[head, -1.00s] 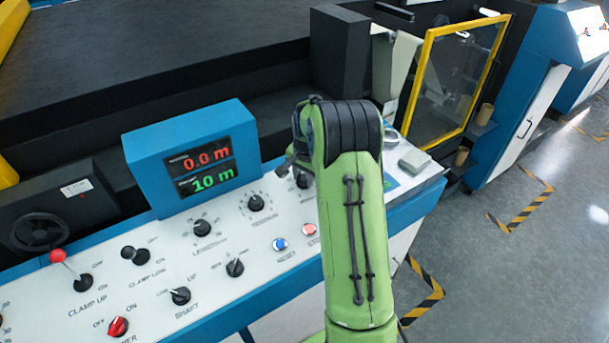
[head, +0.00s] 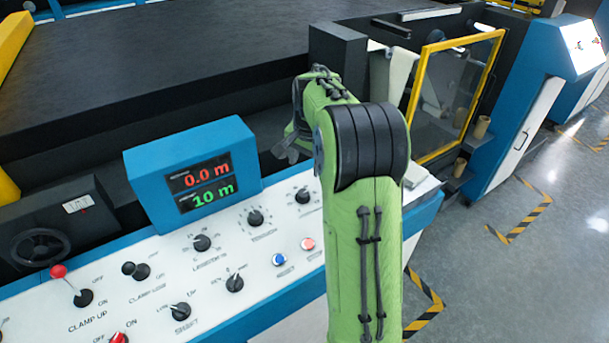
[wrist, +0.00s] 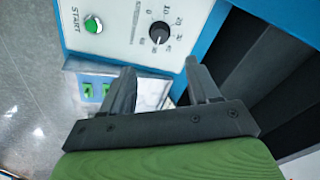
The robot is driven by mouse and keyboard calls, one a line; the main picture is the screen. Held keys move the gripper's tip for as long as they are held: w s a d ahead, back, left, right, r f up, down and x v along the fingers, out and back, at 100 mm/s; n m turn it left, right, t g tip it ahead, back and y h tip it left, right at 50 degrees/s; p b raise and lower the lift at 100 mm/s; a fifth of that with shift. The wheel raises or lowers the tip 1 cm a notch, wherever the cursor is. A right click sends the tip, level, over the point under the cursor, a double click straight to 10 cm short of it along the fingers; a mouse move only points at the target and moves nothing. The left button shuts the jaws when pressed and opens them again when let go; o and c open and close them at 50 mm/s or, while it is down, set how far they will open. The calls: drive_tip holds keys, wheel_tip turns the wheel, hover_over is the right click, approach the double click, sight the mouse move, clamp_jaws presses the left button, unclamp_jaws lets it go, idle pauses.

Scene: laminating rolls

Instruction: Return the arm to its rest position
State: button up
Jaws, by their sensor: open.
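My green arm (head: 365,230) rises from the bottom of the head view and bends at a dark elbow joint. Its far end with my gripper (head: 285,150) shows partly to the left of the elbow, above the control panel. In the wrist view my gripper (wrist: 160,88) has its two dark fingers apart with nothing between them. Beyond the fingers are a panel face with a green button (wrist: 93,25) and a black dial (wrist: 159,33).
The control panel (head: 225,310) carries several knobs, a red-tipped lever (head: 70,285) and a display (head: 200,182) reading 0.0 m and 10 m. A yellow-framed door (head: 416,85) stands behind the arm. Open floor (head: 480,270) with striped markings lies at right.

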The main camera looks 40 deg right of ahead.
drive_tip(key=shift+v, duration=1.25)
